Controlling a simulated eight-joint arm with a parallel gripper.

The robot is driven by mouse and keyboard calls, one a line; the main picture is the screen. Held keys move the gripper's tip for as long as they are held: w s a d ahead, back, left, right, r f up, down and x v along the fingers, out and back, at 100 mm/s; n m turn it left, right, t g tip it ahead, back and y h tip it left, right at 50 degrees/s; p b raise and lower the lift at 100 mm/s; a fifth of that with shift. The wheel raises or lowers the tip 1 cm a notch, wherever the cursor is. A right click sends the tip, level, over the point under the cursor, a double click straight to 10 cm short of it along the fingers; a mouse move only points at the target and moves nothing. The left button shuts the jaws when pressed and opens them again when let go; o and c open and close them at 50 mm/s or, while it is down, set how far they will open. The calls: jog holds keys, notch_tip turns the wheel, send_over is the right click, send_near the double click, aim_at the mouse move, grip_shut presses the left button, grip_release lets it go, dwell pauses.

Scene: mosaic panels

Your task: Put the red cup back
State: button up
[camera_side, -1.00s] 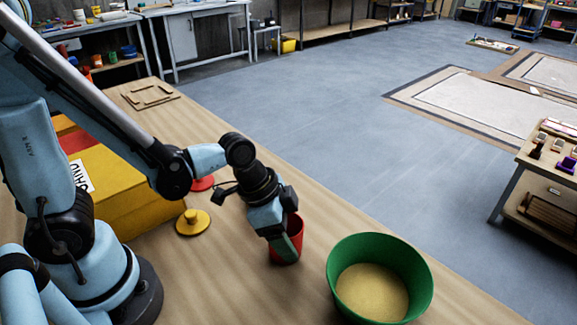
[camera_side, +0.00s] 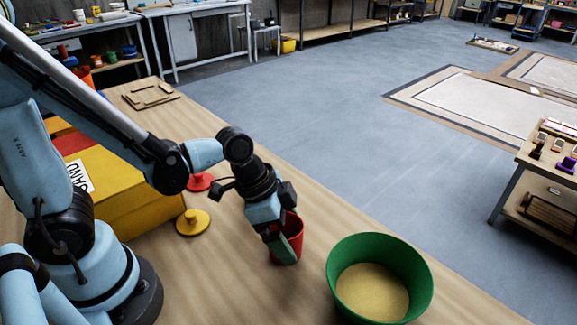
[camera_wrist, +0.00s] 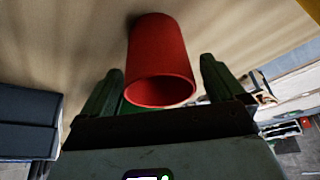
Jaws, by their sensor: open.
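The red cup (camera_side: 293,238) stands upright on the wooden worktop, left of a green bowl (camera_side: 337,262) with sand in it. My gripper (camera_side: 281,247) is down at the cup, and its green finger hides part of the cup's near left side. In the wrist view the cup (camera_wrist: 160,55) shows between the two green fingers of my gripper (camera_wrist: 158,88), with its open rim toward the camera. The fingers are apart, with a gap visible on each side of the cup.
A yellow box marked SAND (camera_side: 125,190) stands left of the cup. A yellow knobbed disc (camera_side: 192,223) and a red one (camera_side: 199,182) lie between. The worktop's far edge runs close behind the cup and bowl. Flat wooden frames (camera_side: 150,94) lie at the back.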

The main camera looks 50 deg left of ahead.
jog(key=shift+v, duration=5.4)
jog(key=w+a+n+t+y, duration=0.2)
jog(key=a+n+t+y, duration=0.1)
jog(key=a+n, duration=0.4)
jog(key=shift+a+r+n+t, duration=0.15)
jog(key=shift+a+n+t, duration=0.25)
jog(key=shift+n, duration=0.6)
